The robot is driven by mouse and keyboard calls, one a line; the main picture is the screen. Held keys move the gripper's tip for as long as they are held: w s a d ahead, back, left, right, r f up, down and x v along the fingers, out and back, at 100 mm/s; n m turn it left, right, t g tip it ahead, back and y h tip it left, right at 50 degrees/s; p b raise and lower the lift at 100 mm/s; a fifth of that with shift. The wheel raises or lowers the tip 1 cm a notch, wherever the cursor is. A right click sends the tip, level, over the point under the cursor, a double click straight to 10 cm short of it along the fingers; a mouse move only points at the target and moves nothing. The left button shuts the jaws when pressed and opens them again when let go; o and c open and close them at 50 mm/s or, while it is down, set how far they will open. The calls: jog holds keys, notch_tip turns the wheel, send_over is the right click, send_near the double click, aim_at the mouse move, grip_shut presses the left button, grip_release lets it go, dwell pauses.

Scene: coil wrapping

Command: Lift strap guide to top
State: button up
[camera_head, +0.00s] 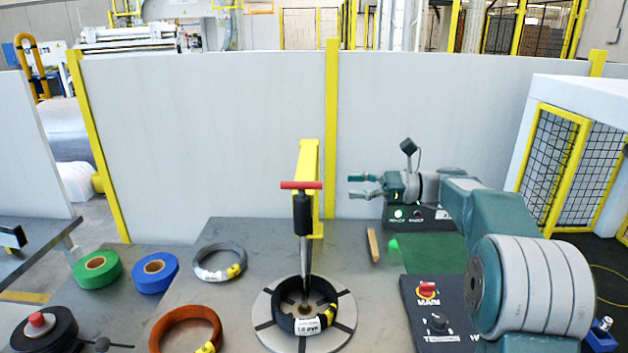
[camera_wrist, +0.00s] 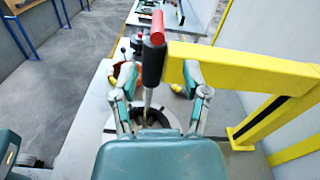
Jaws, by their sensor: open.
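The strap guide looks to be the upright rod with a black grip (camera_head: 302,212) and a red crossbar (camera_head: 301,185) on top, beside the yellow post (camera_head: 318,195). Its lower end reaches down into the black coil (camera_head: 285,322) on the round slotted turntable (camera_head: 262,305). My gripper (camera_head: 357,187) is open and empty, to the right of the guide in the head view, its fingers pointing left at it. In the wrist view, the black grip (camera_wrist: 153,65) shows ahead, between the two spread fingers (camera_wrist: 162,82), with no contact visible.
A grey coil (camera_head: 220,263), an orange coil (camera_head: 186,329), green tape (camera_head: 97,268) and blue tape (camera_head: 155,274) are at the left. A control panel (camera_head: 428,313) with a red switch stands front right. The yellow arm (camera_wrist: 240,70) extends right of the guide in the wrist view.

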aim_at(304, 186)
jog(key=a, duration=1.1)
jog(key=shift+w, duration=0.1)
jog(key=shift+d, duration=0.15)
grip_shut()
